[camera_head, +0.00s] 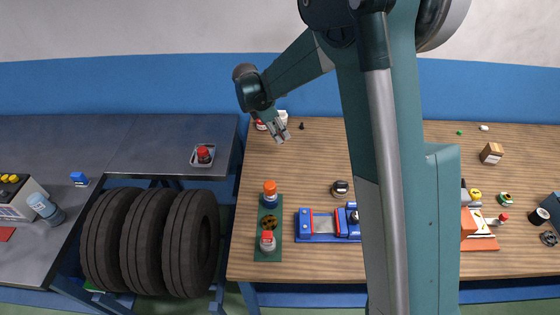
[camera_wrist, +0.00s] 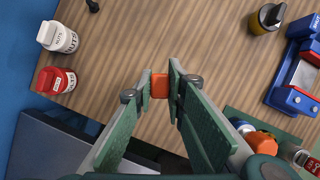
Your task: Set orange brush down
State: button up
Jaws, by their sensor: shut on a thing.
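My gripper (camera_wrist: 160,76) is shut on a small orange piece, which I take to be the orange brush (camera_wrist: 159,87). Only an orange block shows between the fingertips in the wrist view; the rest of it is hidden. In the head view my gripper (camera_head: 280,133) is over the back left part of the wooden table (camera_head: 310,160), and the brush cannot be made out there. The wood grain fills the view beyond the fingertips. I cannot tell the exact height of the brush above the table.
White (camera_wrist: 57,37) and red (camera_wrist: 56,80) bottles stand near the table's left edge. A green tray (camera_head: 268,254) holds an orange-capped bottle (camera_head: 270,194) and a red-capped one. Right of it is a blue-and-red vise (camera_head: 322,226).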

jog(key=shift+f, duration=3.1)
jog(key=shift+f+b, duration=0.4)
jog(key=shift+f, duration=1.5)
jog(key=shift+f, duration=0.15)
jog(key=o, duration=0.9)
jog(key=shift+c, duration=0.2)
jog(key=shift+r, duration=0.2)
